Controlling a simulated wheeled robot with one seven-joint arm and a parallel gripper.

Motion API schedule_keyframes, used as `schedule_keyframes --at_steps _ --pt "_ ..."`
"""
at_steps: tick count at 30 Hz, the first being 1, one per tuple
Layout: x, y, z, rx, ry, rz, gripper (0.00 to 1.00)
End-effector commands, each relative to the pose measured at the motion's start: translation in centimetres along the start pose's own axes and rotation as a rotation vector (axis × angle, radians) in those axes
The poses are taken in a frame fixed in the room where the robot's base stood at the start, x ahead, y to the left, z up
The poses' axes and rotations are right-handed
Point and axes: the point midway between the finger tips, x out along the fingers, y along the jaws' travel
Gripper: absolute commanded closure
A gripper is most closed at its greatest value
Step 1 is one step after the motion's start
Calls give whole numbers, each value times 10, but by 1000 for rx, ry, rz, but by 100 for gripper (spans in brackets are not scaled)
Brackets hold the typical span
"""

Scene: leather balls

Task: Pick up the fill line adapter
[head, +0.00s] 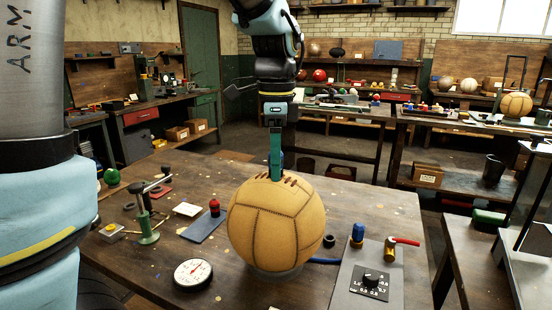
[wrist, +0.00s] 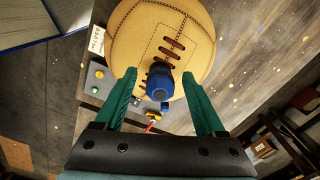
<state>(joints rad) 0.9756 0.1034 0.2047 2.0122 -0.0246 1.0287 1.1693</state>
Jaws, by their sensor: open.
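A blue cylindrical fitting (wrist: 160,84), which I take to be the fill line adapter, stands at the laced top of the tan leather ball (head: 275,225). The ball fills the upper middle of the wrist view (wrist: 135,45). My gripper (head: 276,178) points down over the ball. In the wrist view its green fingers (wrist: 160,74) are open, one on each side of the blue fitting, with gaps showing. In the head view the fitting is mostly hidden behind a finger; only a blue sliver (head: 283,158) shows. Whether its base touches the ball is hard to tell.
The ball sits on a grey ring on the wooden bench (head: 140,260). A grey panel (head: 345,285) with a dial, a blue-capped fitting (head: 357,235) and a red-handled valve (head: 392,248) lies right. A round gauge (head: 193,273) and a green hand press (head: 148,215) stand left.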

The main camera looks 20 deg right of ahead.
Motion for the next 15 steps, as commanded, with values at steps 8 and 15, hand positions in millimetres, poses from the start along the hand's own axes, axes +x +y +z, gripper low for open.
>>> schedule_keyframes --at_steps 8,15 --pt "3 0 0 0 0 -1 29" --pt "3 0 0 0 0 -1 56"
